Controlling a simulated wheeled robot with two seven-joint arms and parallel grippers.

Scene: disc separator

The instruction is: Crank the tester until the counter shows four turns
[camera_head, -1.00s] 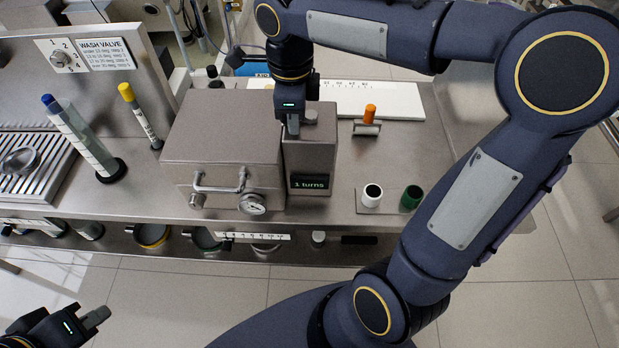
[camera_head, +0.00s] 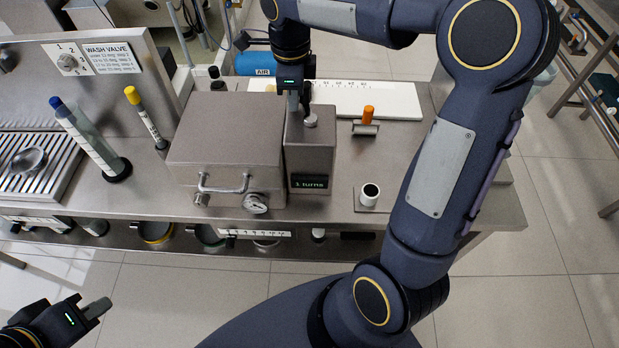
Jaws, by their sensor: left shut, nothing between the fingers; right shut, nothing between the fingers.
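The tester is a grey metal box (camera_head: 309,155) on the steel bench, joined to the right side of a larger grey housing. Its front display (camera_head: 309,182) shows green "turns" text; the digit is small and seems to be 1. A crank (camera_head: 310,119) sits on the tester's top, with a round metal hub and a dark upright part beside my fingers. My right gripper (camera_head: 294,104) points down at the top of the tester, shut and empty, left of the crank; contact cannot be told. My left gripper (camera_head: 98,308) is shut and empty at the lower left, away from the bench.
The grey housing (camera_head: 225,135) has a front handle and a gauge. A tilted cylinder (camera_head: 92,142) and a yellow-capped tube (camera_head: 146,118) stand left. My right arm covers the bench's right side.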

